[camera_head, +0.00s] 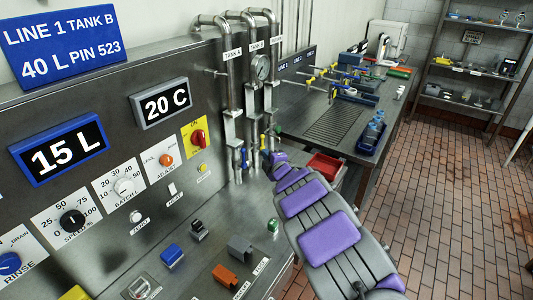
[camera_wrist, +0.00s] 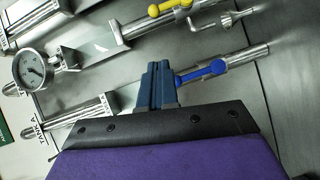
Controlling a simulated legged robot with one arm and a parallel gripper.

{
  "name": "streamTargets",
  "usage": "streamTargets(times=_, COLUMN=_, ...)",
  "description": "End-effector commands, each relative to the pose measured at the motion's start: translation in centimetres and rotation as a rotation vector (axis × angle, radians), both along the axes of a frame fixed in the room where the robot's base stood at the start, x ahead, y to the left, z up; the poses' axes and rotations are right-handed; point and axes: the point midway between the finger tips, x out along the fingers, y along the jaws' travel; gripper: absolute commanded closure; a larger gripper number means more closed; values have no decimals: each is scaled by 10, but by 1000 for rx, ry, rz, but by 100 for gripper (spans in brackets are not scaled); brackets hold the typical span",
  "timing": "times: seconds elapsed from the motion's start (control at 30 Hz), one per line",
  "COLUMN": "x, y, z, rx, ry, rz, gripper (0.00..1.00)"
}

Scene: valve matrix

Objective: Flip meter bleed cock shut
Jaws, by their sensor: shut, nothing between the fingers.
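My gripper (camera_wrist: 158,66) is shut and empty in the wrist view. Its dark blue fingers stand just left of a blue lever handle (camera_wrist: 203,71) on the lowest pipe; I cannot tell whether they touch it. A yellow lever handle (camera_wrist: 168,7) lies farther up on the pipe with the round gauge (camera_wrist: 32,70). A small metal cock (camera_wrist: 226,20) sits to its right. No label tells which one is the meter bleed cock. In the head view the gauge (camera_head: 262,67), the blue handle (camera_head: 244,157) and the yellow handle (camera_head: 263,142) show beside my arm's end.
Vertical pipes with tank signs (camera_head: 233,53) rise along the steel panel. A red bin (camera_head: 325,167) stands right of my arm. Coloured blocks and switches (camera_head: 172,255) stand on the ledge below the panel. The brick floor (camera_head: 440,200) at the right is open.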

Motion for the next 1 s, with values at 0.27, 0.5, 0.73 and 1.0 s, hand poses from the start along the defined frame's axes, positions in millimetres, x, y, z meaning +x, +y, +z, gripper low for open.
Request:
streamTargets(times=0.27, x=29, y=10, z=-4, rx=2, ry=-1, rz=2, gripper=100)
streamTargets(times=0.5, x=51, y=17, z=-7, rx=2, ry=-1, rz=-1, gripper=100)
streamTargets(times=0.73, x=70, y=24, z=-10, rx=3, ry=1, rz=0, gripper=100)
streamTargets(times=1.0, x=91, y=22, z=-12, rx=3, ry=0, rz=0, gripper=100)
